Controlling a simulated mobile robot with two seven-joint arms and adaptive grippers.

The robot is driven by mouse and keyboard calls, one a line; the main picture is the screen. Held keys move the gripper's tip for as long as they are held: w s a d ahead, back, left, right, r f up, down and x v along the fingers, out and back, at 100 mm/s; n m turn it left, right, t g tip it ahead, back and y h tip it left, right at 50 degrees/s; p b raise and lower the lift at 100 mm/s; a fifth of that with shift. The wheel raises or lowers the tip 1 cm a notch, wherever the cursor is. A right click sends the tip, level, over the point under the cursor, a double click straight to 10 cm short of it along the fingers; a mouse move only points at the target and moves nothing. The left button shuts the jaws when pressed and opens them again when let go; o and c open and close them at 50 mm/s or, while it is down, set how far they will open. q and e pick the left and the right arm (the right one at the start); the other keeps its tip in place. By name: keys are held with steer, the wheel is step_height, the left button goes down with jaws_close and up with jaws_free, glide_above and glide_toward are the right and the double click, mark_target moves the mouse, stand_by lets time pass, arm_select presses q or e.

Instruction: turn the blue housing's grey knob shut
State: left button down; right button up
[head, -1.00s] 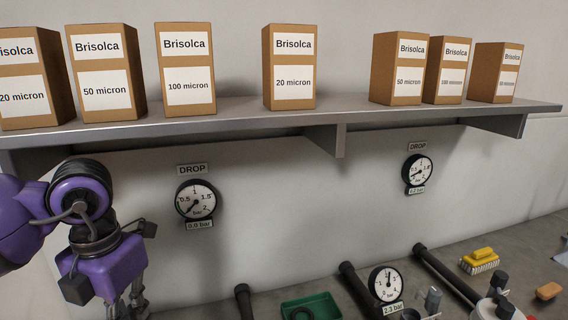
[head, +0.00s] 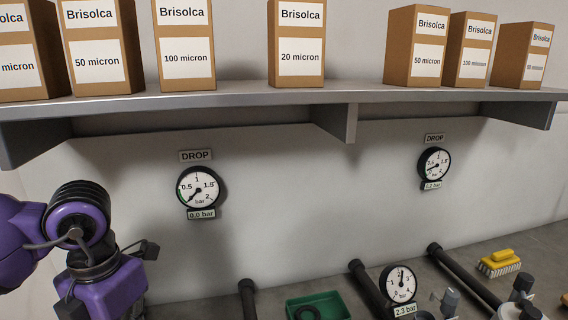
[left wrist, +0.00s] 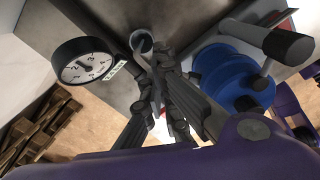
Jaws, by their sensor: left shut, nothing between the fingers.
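The blue housing (left wrist: 222,72) shows in the left wrist view, right of my left gripper (left wrist: 160,65). A grey bar with a dark grey cylindrical end (left wrist: 288,45) crosses in front of the housing. I cannot tell whether this is its grey knob. My left gripper's fingers are together and empty, apart from the blue housing in the picture. In the head view my purple left wrist is at the lower left, its fingers below the frame edge. The housing is not visible there. My right gripper is not in view.
A shelf (head: 270,102) with several Brisolca boxes spans the head view above two DROP gauges, the left (head: 198,187) at 0.0 bar. A green tray (head: 330,305), pipes and a yellow brush (head: 499,263) are below. A round gauge (left wrist: 85,62) stands left of the fingers.

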arm_select(q)
steer(key=shift+s+f, duration=0.1)
steer(key=shift+f, duration=0.55)
steer(key=shift+a+f, duration=0.1)
steer(key=shift+a, duration=0.1)
stand_by(0.3)
